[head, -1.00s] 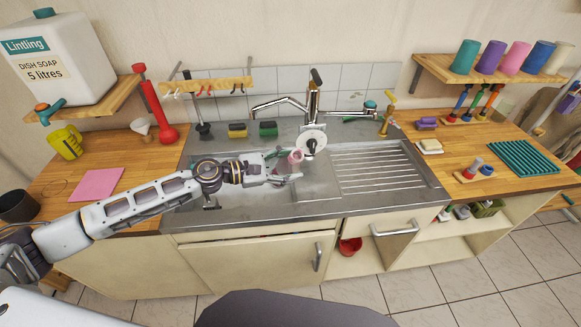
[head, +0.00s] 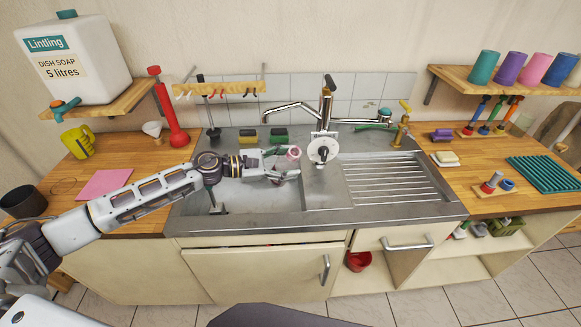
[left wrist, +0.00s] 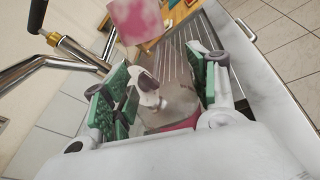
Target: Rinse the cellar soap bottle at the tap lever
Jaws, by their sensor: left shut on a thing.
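My left gripper (head: 287,166) is over the sink basin (head: 235,198), left of the tap. It is shut on a small pink, partly clear thing (head: 293,153), which I take for the soap bottle; its full shape is unclear. In the left wrist view the green-padded fingers (left wrist: 160,95) stand either side of something clear and pink. The chrome tap (head: 325,112) has an upright dark-tipped lever (head: 330,83) and a spout (head: 290,106) reaching left. My right gripper is out of view.
A ribbed drainer (head: 395,180) lies right of the basin. Two sponges (head: 279,136) stand behind the basin. A brass tap (head: 402,130) stands at the back right. A large dish soap canister (head: 72,60) stands on the left shelf. A pink cloth (head: 105,184) lies on the left counter.

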